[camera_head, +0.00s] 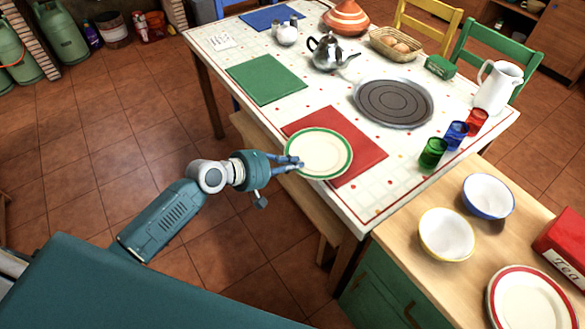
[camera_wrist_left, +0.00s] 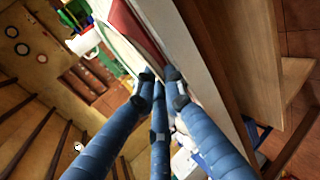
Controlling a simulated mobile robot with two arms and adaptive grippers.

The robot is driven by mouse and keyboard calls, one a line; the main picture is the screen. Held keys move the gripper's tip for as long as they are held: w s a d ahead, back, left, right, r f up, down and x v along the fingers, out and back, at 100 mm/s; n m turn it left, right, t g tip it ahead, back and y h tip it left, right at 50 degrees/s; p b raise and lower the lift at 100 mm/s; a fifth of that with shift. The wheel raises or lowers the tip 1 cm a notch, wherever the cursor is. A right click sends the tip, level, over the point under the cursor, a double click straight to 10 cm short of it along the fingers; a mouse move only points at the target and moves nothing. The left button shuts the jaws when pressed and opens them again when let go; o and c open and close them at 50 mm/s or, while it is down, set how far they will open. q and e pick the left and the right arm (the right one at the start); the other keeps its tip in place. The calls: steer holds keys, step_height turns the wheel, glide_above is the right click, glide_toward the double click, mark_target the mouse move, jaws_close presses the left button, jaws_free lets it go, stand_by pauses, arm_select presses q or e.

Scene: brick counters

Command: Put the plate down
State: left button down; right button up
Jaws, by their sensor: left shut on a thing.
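The plate (camera_head: 319,154) is white with a green rim. It is over the red placemat (camera_head: 360,149) at the near edge of the table (camera_head: 219,131). My left gripper (camera_head: 295,163) is shut on the plate's left rim in the head view. In the left wrist view, the plate (camera_wrist_left: 118,42) shows beyond the fingers (camera_wrist_left: 158,84), with the red mat beside it. I cannot tell whether the plate touches the mat. My right gripper is in neither view.
A round grey griddle (camera_head: 393,102) lies behind the mat. Green (camera_head: 433,153), blue and red glasses stand to the right. A wooden counter (camera_head: 431,288) at lower right holds bowls and red-rimmed plates (camera_head: 527,302). A bench (camera_head: 283,167) runs along the table's near side.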

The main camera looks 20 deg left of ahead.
arm_select(q)
steer(key=shift+f, duration=0.85)
steer(key=shift+f, duration=0.15)
steer(key=c, duration=1.8)
jaws_free()
steer(key=shift+c, duration=0.2)
steer(key=v, duration=1.2)
